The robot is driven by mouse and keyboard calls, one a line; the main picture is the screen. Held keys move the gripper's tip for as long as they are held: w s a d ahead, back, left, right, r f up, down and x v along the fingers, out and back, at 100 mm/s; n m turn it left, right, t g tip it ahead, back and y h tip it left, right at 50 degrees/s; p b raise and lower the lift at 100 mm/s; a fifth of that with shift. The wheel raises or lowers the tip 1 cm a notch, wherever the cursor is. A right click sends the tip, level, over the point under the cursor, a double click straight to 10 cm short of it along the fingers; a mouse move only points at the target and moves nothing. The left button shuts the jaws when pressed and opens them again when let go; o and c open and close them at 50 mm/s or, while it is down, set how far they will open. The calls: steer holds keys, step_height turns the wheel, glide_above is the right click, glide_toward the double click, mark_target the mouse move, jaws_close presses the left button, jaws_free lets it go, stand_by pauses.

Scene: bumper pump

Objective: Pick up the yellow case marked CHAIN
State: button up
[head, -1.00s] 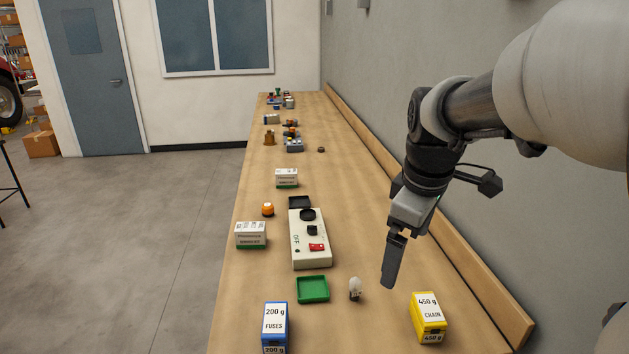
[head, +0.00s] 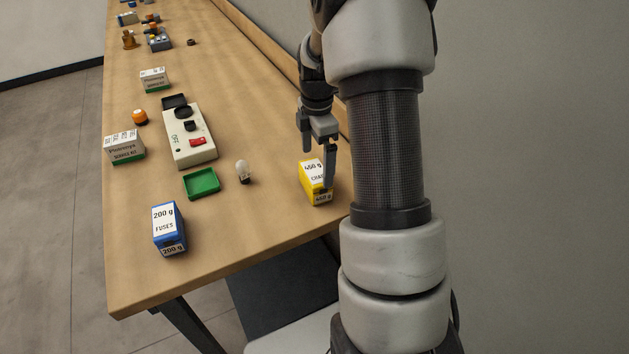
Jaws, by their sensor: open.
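The yellow case marked CHAIN (head: 311,175) stands upright on the wooden bench near its right front corner, with a white label reading 450 g. My gripper (head: 317,165) points down at the case. Its fingers are apart: one is in front of the case's right side and hides part of the label, the other shows behind and to the left. I cannot tell whether either finger touches the case.
On the bench (head: 136,270) a blue FUSES case (head: 168,229), a green tray (head: 201,183), a bulb (head: 243,172) and a white switch box (head: 189,137) stand to the left. A white-green box (head: 124,147) and an orange lamp (head: 140,117) are further left. A wall rises at the right.

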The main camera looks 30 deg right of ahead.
mark_target(315, 171)
steer(key=f, duration=0.7)
steer(key=shift+w+a+f, duration=0.1)
steer(key=shift+a+f, duration=0.05)
steer(key=shift+a, duration=0.05)
steer(key=shift+c, duration=0.3)
steer(key=c, duration=1.2)
